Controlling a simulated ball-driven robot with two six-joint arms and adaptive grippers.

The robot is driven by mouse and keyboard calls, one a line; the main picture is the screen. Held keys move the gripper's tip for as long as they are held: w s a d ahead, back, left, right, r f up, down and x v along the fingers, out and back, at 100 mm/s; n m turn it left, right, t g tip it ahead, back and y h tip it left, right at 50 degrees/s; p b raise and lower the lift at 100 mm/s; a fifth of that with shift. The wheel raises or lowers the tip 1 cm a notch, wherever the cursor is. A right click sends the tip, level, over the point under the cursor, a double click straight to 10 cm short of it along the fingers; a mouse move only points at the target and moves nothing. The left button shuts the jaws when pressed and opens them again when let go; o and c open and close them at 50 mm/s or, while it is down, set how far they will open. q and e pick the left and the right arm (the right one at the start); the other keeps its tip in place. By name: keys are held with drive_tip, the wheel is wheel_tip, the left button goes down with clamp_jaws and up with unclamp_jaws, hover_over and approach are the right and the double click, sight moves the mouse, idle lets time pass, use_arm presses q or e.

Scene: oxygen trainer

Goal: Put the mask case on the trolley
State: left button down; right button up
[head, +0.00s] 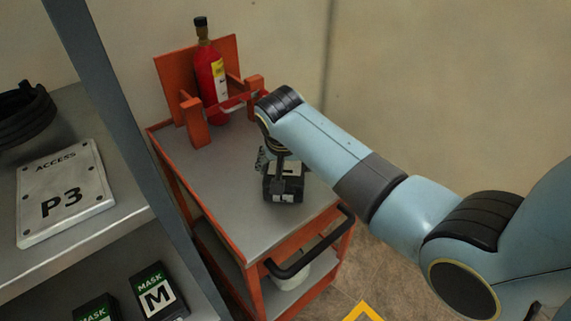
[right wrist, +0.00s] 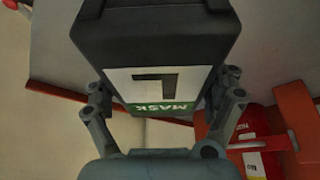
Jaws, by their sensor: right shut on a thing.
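The mask case (head: 284,186) is a small dark box at the trolley's top in the head view. In the right wrist view the mask case (right wrist: 158,50) is black with a white and green label reading "MASK" and a large letter, probably L. My right gripper (head: 283,172) is shut on it, with a finger on each side. The case is over the grey top of the orange trolley (head: 222,195); I cannot tell whether it touches the top. My left gripper is not in view.
A red cylinder (head: 211,80) stands in an orange holder at the trolley's back. A black handle (head: 310,245) is at its front. The left shelf holds a P3 plate (head: 65,190), a black coil (head: 25,115) and, lower, mask cases including one marked M (head: 157,292).

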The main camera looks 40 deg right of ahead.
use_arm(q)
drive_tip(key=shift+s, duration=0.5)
use_arm(e)
drive_tip(key=o, duration=1.4)
drive_tip(key=shift+f, duration=0.1)
drive_tip(key=shift+s+a+r, duration=0.1)
drive_tip(key=shift+r, duration=0.3)
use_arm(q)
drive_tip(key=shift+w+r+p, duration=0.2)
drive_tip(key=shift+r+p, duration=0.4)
use_arm(e)
drive_tip(key=v, duration=1.1)
drive_tip(key=shift+s+a+r, duration=0.1)
drive_tip(key=shift+r, duration=0.1)
